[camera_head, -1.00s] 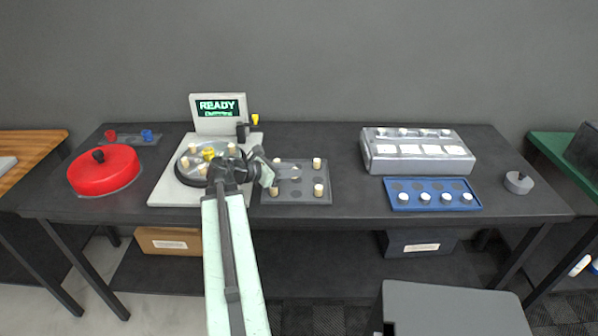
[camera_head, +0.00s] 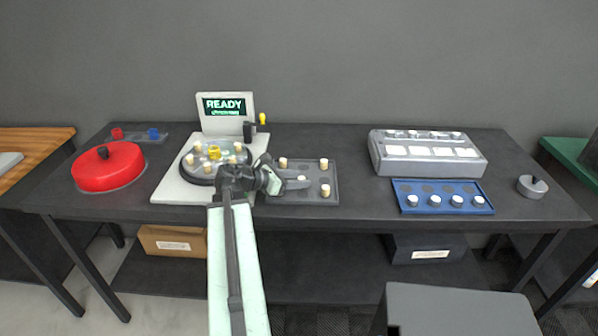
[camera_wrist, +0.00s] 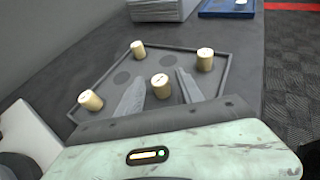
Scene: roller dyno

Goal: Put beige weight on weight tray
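The weight tray (camera_head: 312,200) is a dark grey square tray on the bench. Beige weights stand at its back left (camera_head: 283,163), back right (camera_head: 324,163) and front right (camera_head: 325,190). Another beige weight (camera_wrist: 161,86) is near the tray's middle, between my gripper's fingers. My gripper (camera_wrist: 160,80) is open, with a gap on each side of that weight. It also shows over the tray in the head view (camera_head: 300,183).
A round plate (camera_head: 190,175) with several beige weights and a yellow centre is left of the tray, beside a READY screen (camera_head: 224,105). A red round lid (camera_head: 108,170) is far left. A blue tray (camera_head: 405,207) and a grey box (camera_head: 430,165) are right.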

